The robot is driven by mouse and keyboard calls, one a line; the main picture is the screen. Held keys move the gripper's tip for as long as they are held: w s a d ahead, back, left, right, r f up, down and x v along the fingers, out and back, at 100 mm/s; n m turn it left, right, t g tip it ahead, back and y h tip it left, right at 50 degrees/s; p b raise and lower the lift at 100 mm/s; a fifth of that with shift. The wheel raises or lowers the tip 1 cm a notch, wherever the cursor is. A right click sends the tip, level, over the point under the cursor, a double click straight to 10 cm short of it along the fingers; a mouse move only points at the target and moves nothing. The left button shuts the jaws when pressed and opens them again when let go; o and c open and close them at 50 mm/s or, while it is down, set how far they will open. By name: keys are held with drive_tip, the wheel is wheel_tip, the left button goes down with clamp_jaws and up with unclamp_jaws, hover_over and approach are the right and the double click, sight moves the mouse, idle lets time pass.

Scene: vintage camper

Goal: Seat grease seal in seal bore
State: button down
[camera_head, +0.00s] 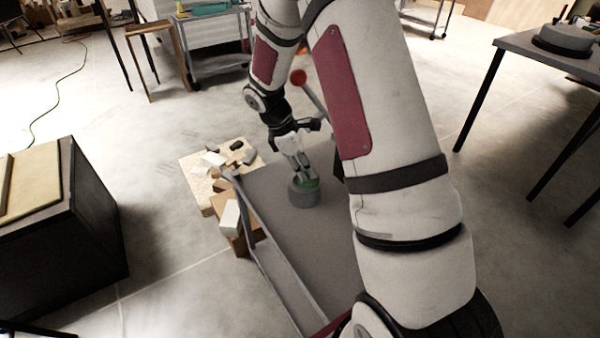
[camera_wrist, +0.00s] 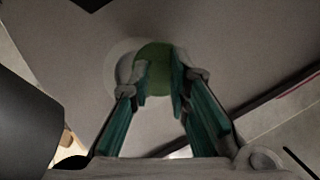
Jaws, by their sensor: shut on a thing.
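The grease seal looks like a green disc (camera_wrist: 154,58), held between the fingertips of my gripper (camera_wrist: 158,78). In the head view the green seal (camera_head: 311,183) shows just under my gripper (camera_head: 304,174), at the top of a short grey cylinder (camera_head: 303,198), which appears to be the part with the seal bore. In the wrist view the cylinder's pale round top (camera_wrist: 117,57) shows to the left of the seal, so the two look off-centre. The bore opening is hidden by the seal and fingers. I cannot tell whether the seal touches the cylinder.
The cylinder stands on a grey tabletop (camera_head: 285,235) with a raised metal rail (camera_head: 265,255) along its left side. Left of it is a pale board (camera_head: 203,185) with several loose blocks, and a white block (camera_head: 229,218). A dark cabinet (camera_head: 75,240) stands farther left.

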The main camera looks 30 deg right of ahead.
drive_tip(key=w, duration=0.3)
drive_tip(key=shift+d+f, duration=0.2)
drive_tip(key=shift+d, duration=0.1)
drive_tip(key=shift+s+f+b, duration=0.1)
drive_tip(key=shift+f+b, duration=0.5)
drive_tip(key=shift+f, duration=1.1)
drive_tip(key=shift+f, duration=0.1)
drive_tip(key=c, duration=1.5)
unclamp_jaws()
drive_tip(key=p+v, duration=0.2)
drive_tip(key=v, duration=1)
